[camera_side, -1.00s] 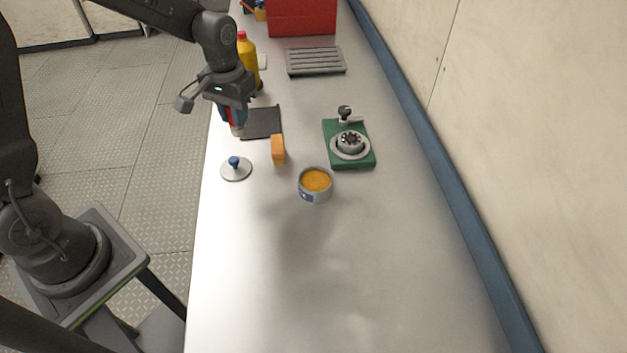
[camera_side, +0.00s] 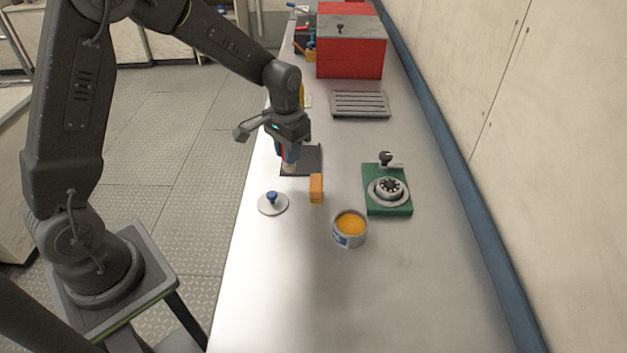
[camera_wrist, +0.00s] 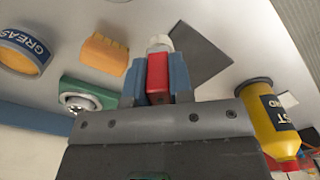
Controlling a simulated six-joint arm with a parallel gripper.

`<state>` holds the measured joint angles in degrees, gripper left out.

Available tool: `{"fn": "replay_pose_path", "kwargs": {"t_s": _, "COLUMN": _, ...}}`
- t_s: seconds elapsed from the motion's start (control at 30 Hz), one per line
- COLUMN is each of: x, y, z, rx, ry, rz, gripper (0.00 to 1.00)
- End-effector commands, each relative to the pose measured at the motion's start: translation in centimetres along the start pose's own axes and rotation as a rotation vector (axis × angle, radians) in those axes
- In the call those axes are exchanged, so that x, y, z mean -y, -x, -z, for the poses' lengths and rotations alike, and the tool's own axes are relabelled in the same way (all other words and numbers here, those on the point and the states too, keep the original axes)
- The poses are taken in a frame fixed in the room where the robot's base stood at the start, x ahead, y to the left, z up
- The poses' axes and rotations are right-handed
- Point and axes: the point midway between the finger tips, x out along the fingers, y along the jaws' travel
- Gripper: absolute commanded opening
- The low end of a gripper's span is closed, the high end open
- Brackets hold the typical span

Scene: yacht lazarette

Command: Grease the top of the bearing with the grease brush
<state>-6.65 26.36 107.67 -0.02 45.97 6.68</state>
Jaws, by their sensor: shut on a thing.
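My gripper (camera_side: 287,153) is shut on the red-handled grease brush, which points downward over the near-left part of the dark mat. In the wrist view the brush's red handle (camera_wrist: 158,78) sits between the blue fingers, with its pale tip (camera_wrist: 159,43) beyond them. I cannot tell whether the tip touches anything. The bearing (camera_side: 390,187) sits in a grey ring on a green base (camera_side: 399,209), to the right of my gripper. An open grease tin (camera_side: 349,239) with orange grease stands nearer the camera, its blue lid-knob disc (camera_side: 272,206) lying to its left.
An orange block (camera_side: 316,188) stands between my gripper and the bearing. The dark mat (camera_side: 312,160), a slotted grey tray (camera_side: 360,104) and a red box (camera_side: 350,58) lie farther back. A yellow bottle (camera_wrist: 270,125) shows in the wrist view. The near bench is clear.

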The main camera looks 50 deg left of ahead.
Motion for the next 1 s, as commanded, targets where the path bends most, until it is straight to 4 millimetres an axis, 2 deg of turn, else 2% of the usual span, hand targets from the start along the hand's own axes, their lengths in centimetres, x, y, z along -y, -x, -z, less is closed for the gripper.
{"fn": "replay_pose_path", "kwargs": {"t_s": 0.33, "x": 0.0, "y": 0.1, "z": 0.0, "rx": 0.0, "ry": 0.0, "rz": 0.0, "gripper": 0.0}}
{"fn": "replay_pose_path", "kwargs": {"t_s": 0.43, "x": 0.0, "y": 0.7, "z": 0.1, "rx": -0.004, "ry": 0.0, "rz": 0.0, "gripper": 0.0}}
{"fn": "replay_pose_path", "kwargs": {"t_s": 0.53, "x": 0.0, "y": 2.6, "z": 0.1, "rx": -0.007, "ry": 0.0, "rz": 0.001, "gripper": 0.0}}
{"fn": "replay_pose_path", "kwargs": {"t_s": 0.8, "x": 0.0, "y": 9.3, "z": 0.1, "rx": -0.006, "ry": 0.0, "rz": 0.001, "gripper": 0.0}}
{"fn": "replay_pose_path", "kwargs": {"t_s": 0.97, "x": -0.1, "y": 12.1, "z": 0.1, "rx": -0.004, "ry": -0.001, "rz": 0.0, "gripper": 0.0}}
{"fn": "replay_pose_path", "kwargs": {"t_s": 1.0, "x": -1.2, "y": 11.8, "z": 0.1, "rx": 0.002, "ry": -0.006, "rz": 0.0, "gripper": 0.0}}
